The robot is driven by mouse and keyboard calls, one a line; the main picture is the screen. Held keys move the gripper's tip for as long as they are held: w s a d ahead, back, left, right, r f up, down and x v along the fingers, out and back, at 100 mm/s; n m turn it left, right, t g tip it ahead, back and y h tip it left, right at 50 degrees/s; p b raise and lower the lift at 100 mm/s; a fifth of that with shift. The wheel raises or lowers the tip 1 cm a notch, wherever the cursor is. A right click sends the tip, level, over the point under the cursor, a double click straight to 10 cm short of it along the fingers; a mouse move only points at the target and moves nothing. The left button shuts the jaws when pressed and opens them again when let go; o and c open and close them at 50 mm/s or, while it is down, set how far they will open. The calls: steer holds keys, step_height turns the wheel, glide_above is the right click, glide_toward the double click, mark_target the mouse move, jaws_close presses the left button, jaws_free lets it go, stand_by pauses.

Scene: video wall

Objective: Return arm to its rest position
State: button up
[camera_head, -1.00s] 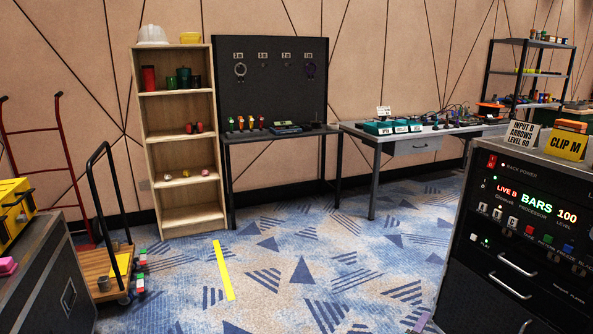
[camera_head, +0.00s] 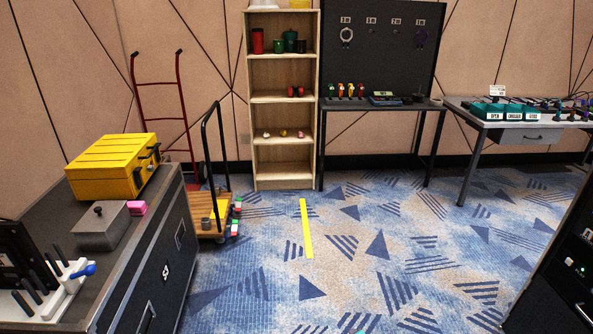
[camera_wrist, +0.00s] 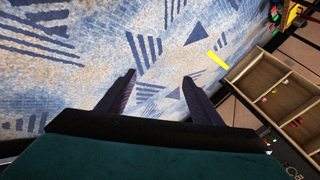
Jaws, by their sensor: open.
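My gripper (camera_wrist: 159,82) shows in the wrist view with its two dark fingers wide apart. Nothing is between them, and patterned blue carpet (camera_wrist: 90,60) lies beyond. A dark teal surface fills the bottom of that view below the finger bases. The wooden shelf (camera_wrist: 285,95) appears tilted at the right of the wrist view, apart from the fingers. My arm and gripper do not show in the head view.
A black case (camera_head: 150,265) at the left bears a yellow box (camera_head: 113,167) and a grey box (camera_head: 101,226). A cart (camera_head: 208,222) and red hand truck (camera_head: 163,100) stand behind. A dark rack (camera_head: 560,280) edges the right. The carpet between is clear, with a yellow strip (camera_head: 306,228).

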steer(key=s+a+f+n+g+y+p, duration=0.25)
steer(key=s+a+n+g, duration=0.45)
steer(key=s, duration=0.6)
steer(key=s+d+n+g+h, duration=0.1)
steer(key=s+n+g, duration=0.4)
steer(key=s, duration=1.1)
steer(key=shift+d+r+g+h, duration=0.35)
steer(key=shift+r+g+h, duration=0.05)
steer(key=shift+g+h, duration=0.3)
steer(key=c, duration=0.7)
